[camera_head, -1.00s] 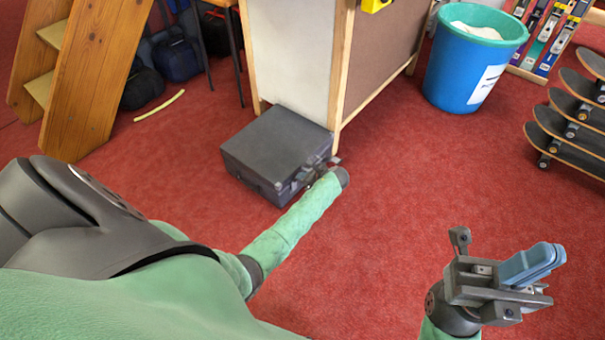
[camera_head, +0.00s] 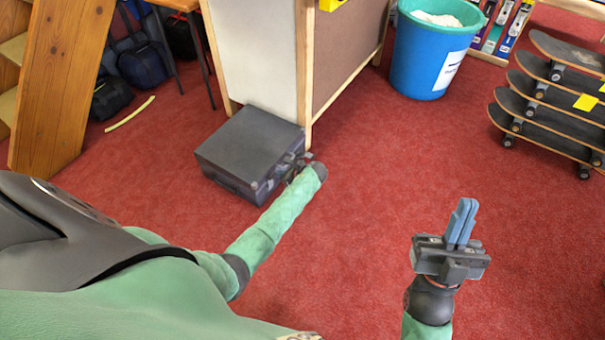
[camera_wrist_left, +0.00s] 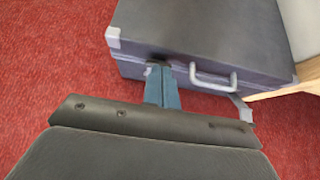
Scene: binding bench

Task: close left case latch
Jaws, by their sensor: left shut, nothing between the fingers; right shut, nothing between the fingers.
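A dark grey case (camera_head: 250,143) lies flat and closed on the red carpet. In the left wrist view the case (camera_wrist_left: 220,35) shows its front side with a grey handle (camera_wrist_left: 213,79). My left gripper (camera_head: 297,167) is at the case's front right side in the head view, partly hidden by its own wrist. In the left wrist view its blue fingers (camera_wrist_left: 162,85) are together, with the tips at the case's front edge, left of the handle. They hide the left latch area; I cannot tell whether they touch it. My right gripper (camera_head: 461,224) is shut and empty, fingers upward, away from the case.
A white and brown cabinet (camera_head: 262,55) stands right behind the case. A blue bin (camera_head: 424,55), a skateboard rack (camera_head: 548,105) and a wooden step unit (camera_head: 62,80) stand around. A yellow strip (camera_head: 130,113) lies on the floor. Carpet in front is clear.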

